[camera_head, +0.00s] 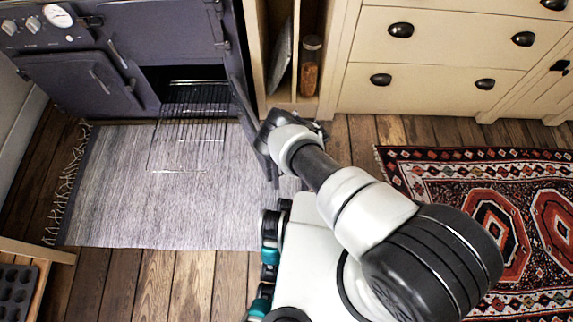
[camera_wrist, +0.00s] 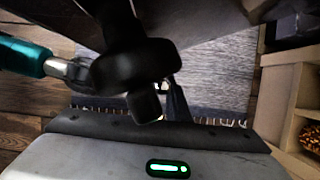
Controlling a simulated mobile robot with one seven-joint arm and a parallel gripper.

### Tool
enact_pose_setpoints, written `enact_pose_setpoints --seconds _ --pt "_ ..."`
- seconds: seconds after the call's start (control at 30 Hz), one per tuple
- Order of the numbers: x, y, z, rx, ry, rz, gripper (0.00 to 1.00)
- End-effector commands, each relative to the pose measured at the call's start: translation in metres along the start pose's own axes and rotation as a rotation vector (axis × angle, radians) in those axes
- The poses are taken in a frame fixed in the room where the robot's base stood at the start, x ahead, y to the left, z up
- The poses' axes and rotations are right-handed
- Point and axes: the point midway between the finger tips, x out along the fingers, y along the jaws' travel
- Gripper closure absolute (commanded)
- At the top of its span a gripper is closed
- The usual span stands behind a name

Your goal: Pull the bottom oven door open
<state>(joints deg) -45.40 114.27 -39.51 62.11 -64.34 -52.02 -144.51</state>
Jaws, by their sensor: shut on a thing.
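The dark blue-grey oven (camera_head: 130,50) stands at the top left of the head view. Its bottom oven door (camera_head: 241,103) is swung well out on the right of the dark opening, seen nearly edge-on. My gripper (camera_head: 266,138) is at the free end of this door, shut on what appears to be its handle. The fingers and the grasp itself are mostly hidden by my wrist in the head view. In the wrist view, dark parts of my gripper (camera_wrist: 145,80) fill the middle, and the handle cannot be made out clearly.
Wire racks (camera_head: 190,110) show in and before the opening, above a grey rug (camera_head: 140,190). Cream drawers (camera_head: 430,50) and an open shelf holding a jar (camera_head: 308,70) stand to the right. A patterned red rug (camera_head: 480,215) lies at the right.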

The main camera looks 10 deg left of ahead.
Motion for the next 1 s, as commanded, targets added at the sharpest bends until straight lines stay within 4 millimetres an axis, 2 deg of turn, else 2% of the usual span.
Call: enact_pose_setpoints --seconds 0.07,0.1,0.17,0.2,0.47,0.57,0.77,1.0 --pt "0.0 -0.004 0.006 -0.001 -0.008 -0.007 1.0" --pt "0.0 -0.004 0.006 -0.001 -0.009 -0.008 0.79" --pt "0.0 -0.004 0.006 -0.001 -0.008 -0.007 0.69" --pt "0.0 -0.003 0.005 -0.001 -0.007 -0.006 0.67" --pt "-0.001 -0.002 0.003 0.0 -0.004 -0.003 0.67" --pt "-0.007 -0.002 0.003 0.001 -0.003 -0.003 0.67" --pt "-0.044 -0.002 0.004 0.004 -0.002 -0.005 0.67" --pt "-0.104 -0.003 0.005 0.002 -0.005 -0.006 0.67"
